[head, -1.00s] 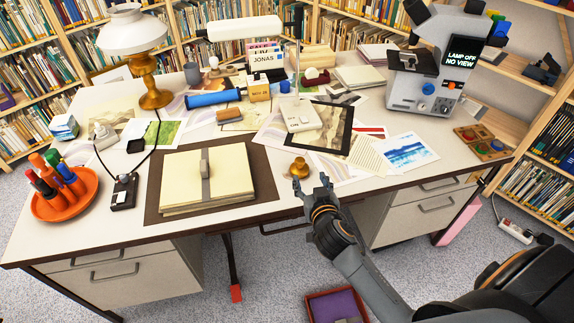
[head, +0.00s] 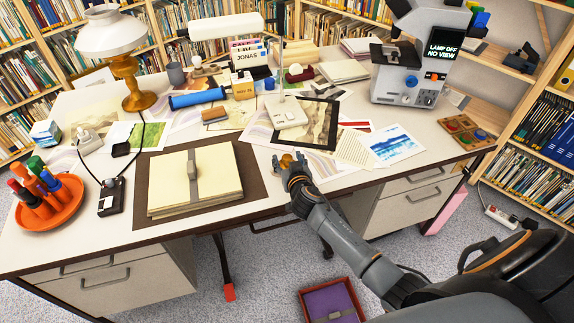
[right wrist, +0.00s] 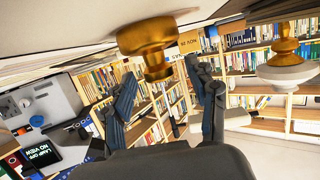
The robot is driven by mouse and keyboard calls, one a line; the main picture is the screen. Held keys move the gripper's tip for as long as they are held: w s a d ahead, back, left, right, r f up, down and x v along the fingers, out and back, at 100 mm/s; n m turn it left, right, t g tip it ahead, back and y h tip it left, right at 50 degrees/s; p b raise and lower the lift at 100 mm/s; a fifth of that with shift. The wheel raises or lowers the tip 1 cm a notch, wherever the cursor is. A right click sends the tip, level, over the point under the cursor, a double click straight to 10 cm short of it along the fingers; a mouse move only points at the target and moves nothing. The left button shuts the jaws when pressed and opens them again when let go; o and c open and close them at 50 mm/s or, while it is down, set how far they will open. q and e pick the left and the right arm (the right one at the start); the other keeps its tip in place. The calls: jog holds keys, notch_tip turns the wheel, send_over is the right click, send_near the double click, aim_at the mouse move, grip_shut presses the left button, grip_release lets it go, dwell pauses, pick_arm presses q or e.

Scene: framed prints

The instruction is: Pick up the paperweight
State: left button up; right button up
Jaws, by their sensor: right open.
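The paperweight is a small brass knob-like piece (head: 286,160) on the desk's front part, right of the open book. In the right wrist view, which is upside down, the brass paperweight (right wrist: 147,42) shows large at the top, its narrower knob pointing into the gap between the fingers. My right gripper (head: 290,167) is at the paperweight and partly hides it in the head view. In the right wrist view my right gripper (right wrist: 168,92) is open, with one finger either side of the knob; contact cannot be told. My left gripper is not in view.
An open book on a dark mat (head: 252,171) lies left of the paperweight. Prints (head: 392,146) and a small lamp base (head: 288,117) lie behind and right. The desk's front edge (head: 340,193) is under my right arm. A red tray (head: 312,295) is on the floor.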

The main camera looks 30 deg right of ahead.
grip_shut()
jog(key=shift+r, duration=0.15)
